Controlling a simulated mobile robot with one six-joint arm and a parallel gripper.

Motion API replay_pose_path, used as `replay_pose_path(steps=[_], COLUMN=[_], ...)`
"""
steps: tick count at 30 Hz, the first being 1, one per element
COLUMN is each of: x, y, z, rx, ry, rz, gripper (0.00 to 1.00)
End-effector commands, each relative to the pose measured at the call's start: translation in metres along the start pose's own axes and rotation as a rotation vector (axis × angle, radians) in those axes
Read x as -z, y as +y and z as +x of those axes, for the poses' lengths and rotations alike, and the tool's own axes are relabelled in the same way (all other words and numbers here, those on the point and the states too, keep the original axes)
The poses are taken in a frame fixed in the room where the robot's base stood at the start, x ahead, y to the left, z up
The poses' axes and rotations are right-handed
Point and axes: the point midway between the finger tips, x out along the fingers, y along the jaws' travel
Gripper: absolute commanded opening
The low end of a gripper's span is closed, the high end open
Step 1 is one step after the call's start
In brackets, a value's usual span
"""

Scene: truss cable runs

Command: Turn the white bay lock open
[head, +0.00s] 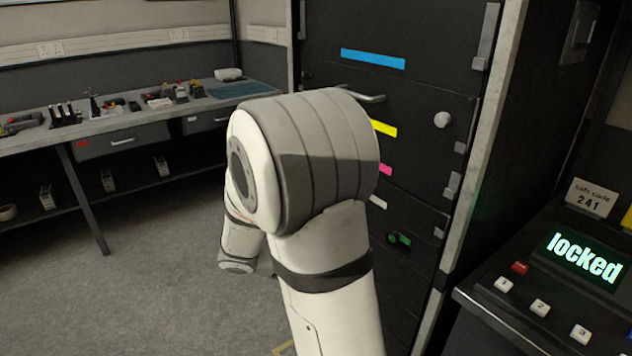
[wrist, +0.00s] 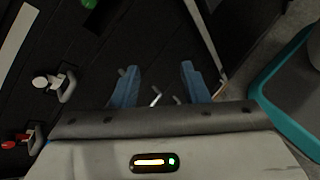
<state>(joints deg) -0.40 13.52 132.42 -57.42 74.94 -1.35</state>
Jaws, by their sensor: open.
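My gripper (wrist: 160,82) shows in the wrist view with its two blue fingers apart and nothing clearly held between them. Small metal pieces (wrist: 156,97) show beyond the gap, against the dark cabinet front. In the head view, a white label (head: 378,202) is on the cabinet, right of my arm, with a green knob (head: 400,240) below it. The green knob seems to show cut off at the top of the wrist view (wrist: 90,3). I cannot tell for certain which knob is the white bay lock. My arm hides the gripper in the head view.
The dark cabinet (head: 420,72) also bears blue, yellow and pink labels and a round white knob (head: 442,119). A keypad console (head: 510,318) at right reads "locked". A cluttered workbench (head: 140,122) stands at left. A white knob (wrist: 40,82) and red knob (wrist: 22,141) show in the wrist view.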

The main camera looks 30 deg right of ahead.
Motion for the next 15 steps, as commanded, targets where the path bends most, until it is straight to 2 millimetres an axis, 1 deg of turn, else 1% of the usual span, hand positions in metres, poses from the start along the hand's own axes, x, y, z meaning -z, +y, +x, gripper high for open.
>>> replay_pose_path(steps=[1,3,6,10,12,15], x=[-0.007,-0.004,0.006,0.021,0.027,0.032], y=[0.028,0.058,0.092,0.12,0.128,0.135], z=[-0.003,-0.003,-0.006,-0.011,-0.013,-0.013], rx=[-0.08,-0.196,-0.345,-0.484,-0.532,-0.567], ry=[-0.068,-0.145,-0.229,-0.294,-0.313,-0.326], rz=[-0.073,-0.16,-0.26,-0.346,-0.372,-0.391], gripper=[0.41,0.41,0.41,0.41,0.41,0.41])
